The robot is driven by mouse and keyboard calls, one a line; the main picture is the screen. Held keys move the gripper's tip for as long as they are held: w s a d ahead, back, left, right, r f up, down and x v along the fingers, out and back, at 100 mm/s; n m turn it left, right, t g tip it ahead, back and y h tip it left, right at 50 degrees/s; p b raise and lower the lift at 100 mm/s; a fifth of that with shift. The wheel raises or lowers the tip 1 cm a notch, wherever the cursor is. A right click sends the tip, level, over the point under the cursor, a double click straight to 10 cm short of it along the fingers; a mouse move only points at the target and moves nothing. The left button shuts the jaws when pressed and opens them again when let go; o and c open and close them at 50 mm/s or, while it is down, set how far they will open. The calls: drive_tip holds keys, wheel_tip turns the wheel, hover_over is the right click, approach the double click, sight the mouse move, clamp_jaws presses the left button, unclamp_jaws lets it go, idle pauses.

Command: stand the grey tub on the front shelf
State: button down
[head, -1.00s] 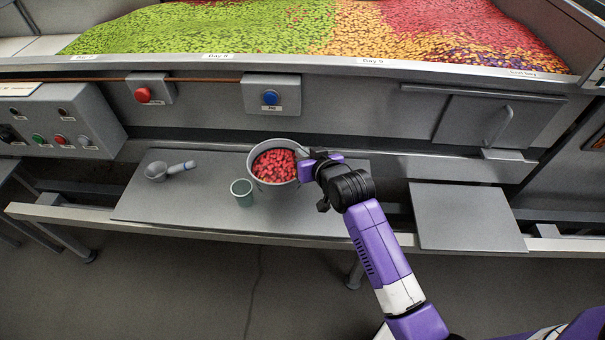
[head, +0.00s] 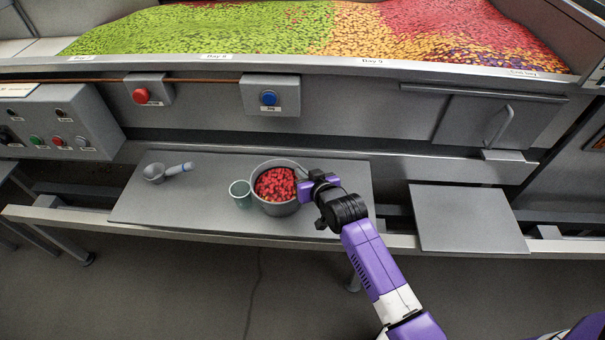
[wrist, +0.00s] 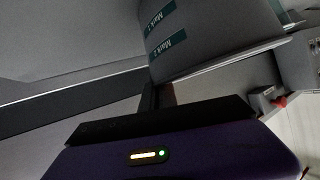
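The grey tub (head: 277,209), filled with red candy, is upright at the right part of the front shelf (head: 185,207). Its base is at or just above the shelf; I cannot tell if it touches. My gripper (head: 306,186) is at the tub's right side, shut on it near the rim. The wrist view shows the tub's wall (wrist: 205,35) with "Mark 1" and "Mark 2" labels close beyond my gripper; the grip itself is mostly hidden there.
A scoop (head: 160,172) lies farther left. A separate grey panel (head: 466,218) is at the right. Red (head: 140,95) and blue (head: 268,98) buttons are on the wall behind.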

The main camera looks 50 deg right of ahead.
drive_tip(key=c, duration=2)
unclamp_jaws()
drive_tip(key=o, duration=0.3)
drive_tip(key=s+a+r+n+t+y+p, duration=0.15)
drive_tip(key=s+a+r, duration=0.25)
drive_tip(key=s+a, duration=0.6)
drive_tip(key=s+a+r+n+y+b, duration=0.1)
drive_tip(key=s+a+r+n, duration=0.15)
drive_tip(key=s+a, duration=0.8)
drive_tip(key=s+a+r, duration=0.1)
drive_tip(key=s+r, duration=0.2)
drive_tip(key=s, duration=0.2)
drive_tip(key=s+a+r+n+t+y, duration=0.1)
drive_tip(key=s+r, duration=0.3)
drive_tip(key=s+a+r+n+y, duration=0.1)
drive_tip(key=s+r, duration=0.2)
drive_tip(key=s, duration=0.2)
drive_tip(key=shift+s+r+t+y, duration=0.25)
drive_tip(key=shift+s, duration=0.05)
